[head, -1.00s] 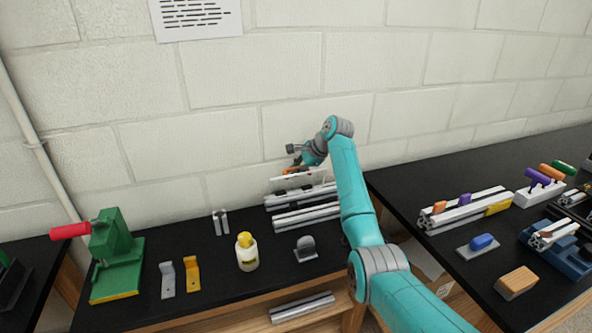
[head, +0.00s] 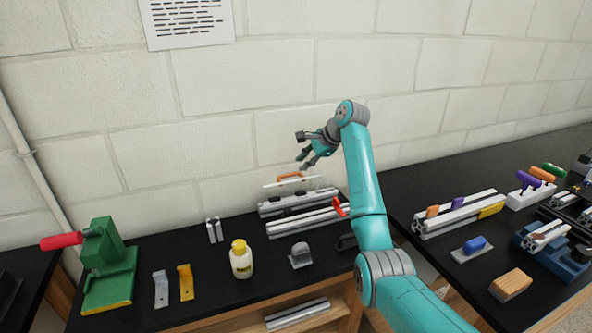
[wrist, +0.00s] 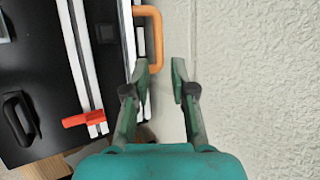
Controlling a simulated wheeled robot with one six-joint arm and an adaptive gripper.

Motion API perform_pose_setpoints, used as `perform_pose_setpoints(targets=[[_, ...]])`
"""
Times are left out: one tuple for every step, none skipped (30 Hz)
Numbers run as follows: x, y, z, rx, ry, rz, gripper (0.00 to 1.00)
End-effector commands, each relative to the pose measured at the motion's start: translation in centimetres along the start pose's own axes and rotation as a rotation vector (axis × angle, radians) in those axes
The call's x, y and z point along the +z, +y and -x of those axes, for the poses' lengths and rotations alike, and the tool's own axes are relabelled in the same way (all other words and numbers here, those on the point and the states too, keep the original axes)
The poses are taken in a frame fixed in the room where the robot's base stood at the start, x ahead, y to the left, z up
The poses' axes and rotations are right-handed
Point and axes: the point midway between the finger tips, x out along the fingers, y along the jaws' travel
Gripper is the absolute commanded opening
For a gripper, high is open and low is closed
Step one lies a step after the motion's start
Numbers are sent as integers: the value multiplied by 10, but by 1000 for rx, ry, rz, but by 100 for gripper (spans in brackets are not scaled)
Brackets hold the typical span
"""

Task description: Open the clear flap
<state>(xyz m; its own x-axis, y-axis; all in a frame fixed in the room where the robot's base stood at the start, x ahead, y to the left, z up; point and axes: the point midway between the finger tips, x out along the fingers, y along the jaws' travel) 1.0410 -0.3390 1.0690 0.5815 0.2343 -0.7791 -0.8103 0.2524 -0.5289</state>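The clear flap shows mainly as a pale edge strip (head: 283,184) with an orange handle (head: 291,175), above the rear rail and close to the wall. It looks raised, with wall visible between strip and rail; the clear pane itself is hard to make out. The orange handle also shows in the wrist view (wrist: 157,40), just beyond my fingertips. My gripper (head: 305,161) is above and slightly right of the handle, apart from it. In the wrist view my gripper (wrist: 163,75) is open, with nothing between its fingers.
Aluminium rails (head: 303,220) lie on the black bench, with a red lever (head: 339,207) at their right end. A yellow-capped bottle (head: 241,260) and a grey bracket (head: 300,256) stand in front. The white block wall (head: 210,100) is close behind.

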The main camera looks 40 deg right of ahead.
Motion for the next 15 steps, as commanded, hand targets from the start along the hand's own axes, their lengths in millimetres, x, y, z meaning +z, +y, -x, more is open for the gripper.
perform_pose_setpoints(targets=[[0, 0, 8, -2, 1, 0, 25], [0, 0, 12, -2, 1, 0, 25], [0, 0, 17, -2, 1, 1, 25], [0, 0, 20, -1, 0, 1, 25], [0, 0, 22, 0, 0, 1, 25], [0, 0, 25, 0, 1, 1, 25], [0, 0, 27, -1, 1, 1, 25], [0, 0, 28, -1, 1, 1, 25], [0, 0, 29, -1, 1, 1, 25], [0, 0, 30, 0, 1, 1, 25], [0, 0, 30, 0, 1, 1, 25], [0, 0, 30, 0, 0, 1, 25], [0, 0, 30, 0, 0, 1, 25], [0, 0, 30, 0, 0, 1, 25], [0, 0, 30, 0, 0, 1, 25]])
